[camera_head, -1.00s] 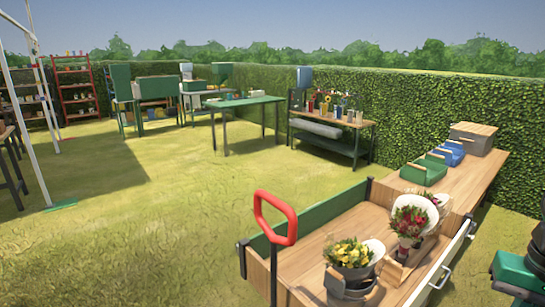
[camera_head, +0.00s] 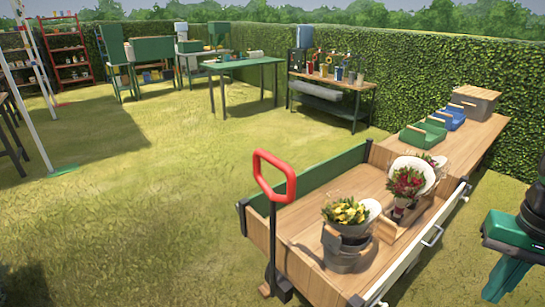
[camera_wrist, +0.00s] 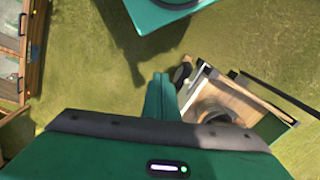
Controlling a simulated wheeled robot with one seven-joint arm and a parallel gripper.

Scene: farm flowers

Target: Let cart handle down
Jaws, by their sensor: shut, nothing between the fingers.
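The cart's handle (camera_head: 275,177) is a red loop on a dark post. It stands upright at the near left end of the wooden cart (camera_head: 322,262). The cart has a green far side panel, and flowers stand in its bed. In the wrist view, what looks like part of the cart (camera_wrist: 260,115) lies right of my gripper, with a grey round container inside. My gripper (camera_wrist: 160,80) has its green fingers together, with nothing between them, above the grass. It is apart from the handle. In the head view only a green and black part of my arm shows at the right edge.
Yellow flowers (camera_head: 345,212) in a grey bucket and a red bouquet (camera_head: 406,182) stand in the cart. Green and blue trays (camera_head: 422,134) lie on a wooden surface behind. A hedge (camera_head: 440,75) borders the lawn. Open grass lies left of the cart.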

